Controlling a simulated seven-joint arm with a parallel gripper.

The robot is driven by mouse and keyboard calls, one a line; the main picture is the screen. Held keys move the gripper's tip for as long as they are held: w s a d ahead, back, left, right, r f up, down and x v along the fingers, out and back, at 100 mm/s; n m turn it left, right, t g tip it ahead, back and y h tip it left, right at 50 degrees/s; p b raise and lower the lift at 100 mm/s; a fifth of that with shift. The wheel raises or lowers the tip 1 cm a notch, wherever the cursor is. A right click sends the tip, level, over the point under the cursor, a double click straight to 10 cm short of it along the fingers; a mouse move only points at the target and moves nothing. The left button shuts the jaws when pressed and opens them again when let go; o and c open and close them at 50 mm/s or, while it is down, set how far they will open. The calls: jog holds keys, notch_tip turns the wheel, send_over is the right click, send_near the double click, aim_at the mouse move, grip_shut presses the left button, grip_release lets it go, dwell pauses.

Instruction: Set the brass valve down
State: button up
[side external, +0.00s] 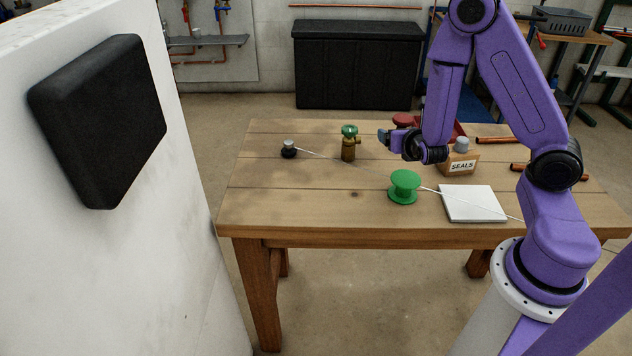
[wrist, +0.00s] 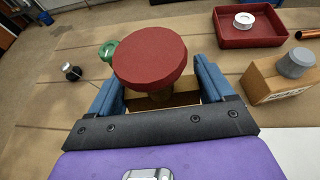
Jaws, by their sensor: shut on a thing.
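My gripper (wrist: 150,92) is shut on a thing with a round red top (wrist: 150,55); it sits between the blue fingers. Under the red top a little of a brownish stem shows, but most of its body is hidden. In the side view, the red top (side external: 403,119) shows just behind my gripper (side external: 384,138), over the back of the table. A brass valve (side external: 348,150) with a green top stands upright on the table to the left, apart from my gripper. Its green top also shows in the wrist view (wrist: 107,50). Whether the held thing touches the table is hidden.
The wooden table (side external: 300,200) carries a green spool (side external: 404,187), a white plate (side external: 472,204), a SEALS box (side external: 460,163), a red tray (wrist: 250,37), copper pipes (side external: 497,140) and a small black knob (side external: 289,149). A white wall (side external: 190,270) stands left. The front left table is clear.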

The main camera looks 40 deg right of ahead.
jog(key=w+a+n+t+y, duration=0.1)
jog(key=a+n+t+y, duration=0.2)
jog(key=a+n+y, duration=1)
jog(key=m+h, duration=0.5)
send_over(305, 187)
jog(key=s, duration=0.1)
notch_tip(305, 187, down, 8)
jog(key=shift+f, duration=0.15)
jog(key=shift+w+f, duration=0.45)
jog(key=shift+f, duration=0.2)
jog(key=shift+w+f, duration=0.1)
jog(key=shift+f, duration=1.45)
jog(key=shift+f, duration=0.2)
jog(key=o, duration=1.2)
